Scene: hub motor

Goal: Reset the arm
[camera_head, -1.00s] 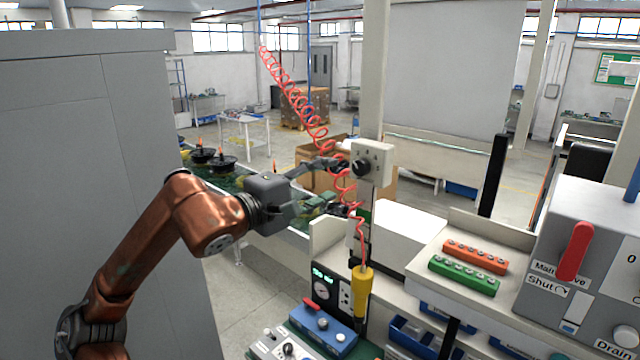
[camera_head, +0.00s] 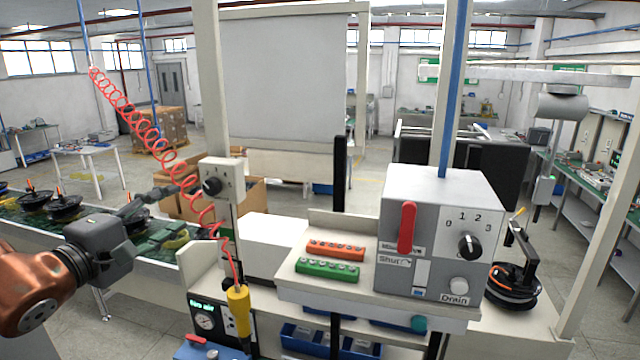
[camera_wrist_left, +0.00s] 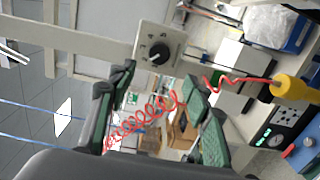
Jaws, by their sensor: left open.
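My left arm comes in from the left in the head view. My left gripper (camera_head: 203,210) is open, its fingers pointing right toward the post with a grey knob box (camera_head: 220,177). In the left wrist view the green-padded fingers (camera_wrist_left: 155,85) stand wide apart with nothing gripped. A red coiled hose (camera_head: 140,125) passes by the fingertips in the head view. It shows between and behind the fingers in the wrist view (camera_wrist_left: 150,118); I cannot tell whether it touches them. My right gripper is not in view.
A yellow tool (camera_head: 238,310) hangs on the hose below the knob box. Right of it, a bench holds orange (camera_head: 336,249) and green (camera_head: 327,270) blocks and a grey valve box (camera_head: 440,240). A conveyor with dark round parts (camera_head: 65,206) lies behind my left arm.

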